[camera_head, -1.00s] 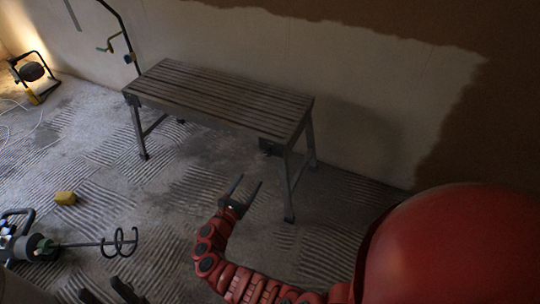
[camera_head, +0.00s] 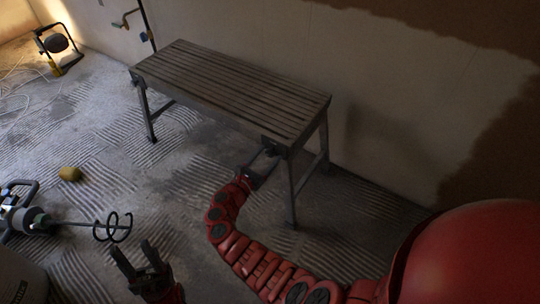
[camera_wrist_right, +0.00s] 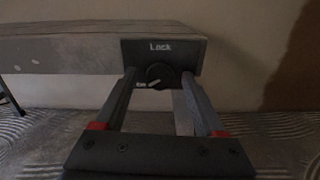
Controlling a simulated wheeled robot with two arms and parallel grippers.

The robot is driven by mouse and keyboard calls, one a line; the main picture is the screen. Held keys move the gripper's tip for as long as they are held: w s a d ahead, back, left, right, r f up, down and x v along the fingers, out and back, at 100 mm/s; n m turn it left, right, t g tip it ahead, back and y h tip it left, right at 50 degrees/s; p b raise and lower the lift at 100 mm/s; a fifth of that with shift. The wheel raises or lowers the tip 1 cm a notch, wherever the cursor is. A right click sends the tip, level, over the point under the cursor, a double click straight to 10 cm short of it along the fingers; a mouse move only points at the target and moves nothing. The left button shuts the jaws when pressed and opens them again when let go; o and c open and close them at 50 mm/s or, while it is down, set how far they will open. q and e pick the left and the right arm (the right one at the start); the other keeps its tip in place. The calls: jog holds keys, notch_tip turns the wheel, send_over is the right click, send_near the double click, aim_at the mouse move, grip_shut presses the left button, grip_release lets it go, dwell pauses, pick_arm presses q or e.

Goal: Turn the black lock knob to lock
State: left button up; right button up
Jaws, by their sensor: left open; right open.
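The black lock knob (camera_wrist_right: 158,75) sits on a dark plate (camera_wrist_right: 155,50) marked "Lock" at the end of the slatted bench (camera_head: 230,85). A light pointer mark on the knob faces lower left, away from the word "Lock" above it. My right gripper (camera_head: 266,156) is open, with its fingers on either side of the knob in the right wrist view; I cannot tell whether they touch it. In the head view the knob is too small and dark to make out. My left gripper (camera_head: 137,252) is open and empty low in the picture, away from the bench.
A mixer with a spiral paddle (camera_head: 112,228) lies at the left, near a yellow block (camera_head: 70,173). A work lamp (camera_head: 57,46) stands at the far left with cables on the floor. The bench leg (camera_head: 291,190) stands close right of my right gripper.

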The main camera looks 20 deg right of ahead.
jog(key=shift+c, duration=0.2)
grip_shut()
